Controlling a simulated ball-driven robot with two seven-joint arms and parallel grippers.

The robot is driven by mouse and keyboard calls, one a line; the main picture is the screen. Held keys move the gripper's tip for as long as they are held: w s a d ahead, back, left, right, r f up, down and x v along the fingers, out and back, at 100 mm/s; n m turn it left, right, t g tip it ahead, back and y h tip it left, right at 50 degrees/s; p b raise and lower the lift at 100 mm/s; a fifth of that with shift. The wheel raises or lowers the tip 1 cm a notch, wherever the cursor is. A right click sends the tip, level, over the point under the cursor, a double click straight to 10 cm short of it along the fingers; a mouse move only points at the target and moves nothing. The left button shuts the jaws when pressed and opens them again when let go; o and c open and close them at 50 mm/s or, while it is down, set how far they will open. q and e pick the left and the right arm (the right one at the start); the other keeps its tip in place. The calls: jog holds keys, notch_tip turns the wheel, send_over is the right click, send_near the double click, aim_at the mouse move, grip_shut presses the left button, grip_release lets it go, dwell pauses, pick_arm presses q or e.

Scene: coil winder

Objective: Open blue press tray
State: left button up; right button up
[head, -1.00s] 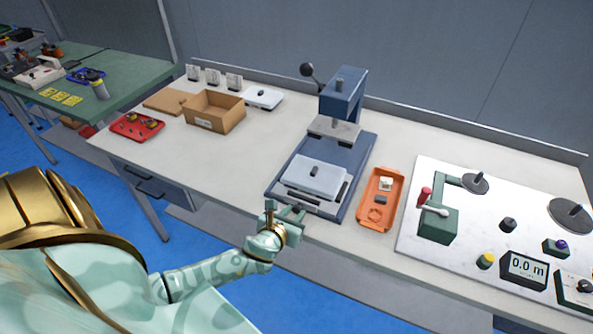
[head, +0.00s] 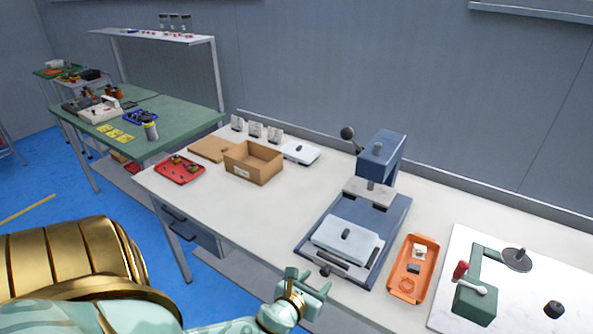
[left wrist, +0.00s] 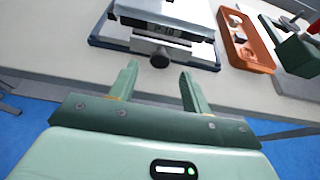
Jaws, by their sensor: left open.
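The blue press (head: 383,160) stands on the light workbench, its column at the back of a dark blue base. Its tray (head: 344,238), a pale block with a black knob on top, lies on the front of the base. A dark round knob (left wrist: 160,58) shows at the tray's front edge in the left wrist view. My left gripper (head: 314,283) is in front of the press at the bench's front edge. In the left wrist view its open, empty fingers (left wrist: 158,85) point toward the knob, apart from it. My right gripper is not in view.
An orange bin (head: 413,268) with small parts stands right of the press. A white board with a green winder (head: 476,300) lies farther right. A cardboard box (head: 253,162) and a red tray (head: 180,170) stand left.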

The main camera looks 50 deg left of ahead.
pick_arm(q)
jog(key=p+v, duration=0.1)
jog(key=v, duration=1.1)
jog(key=shift+s+d, duration=0.1)
jog(key=shift+s, duration=0.05)
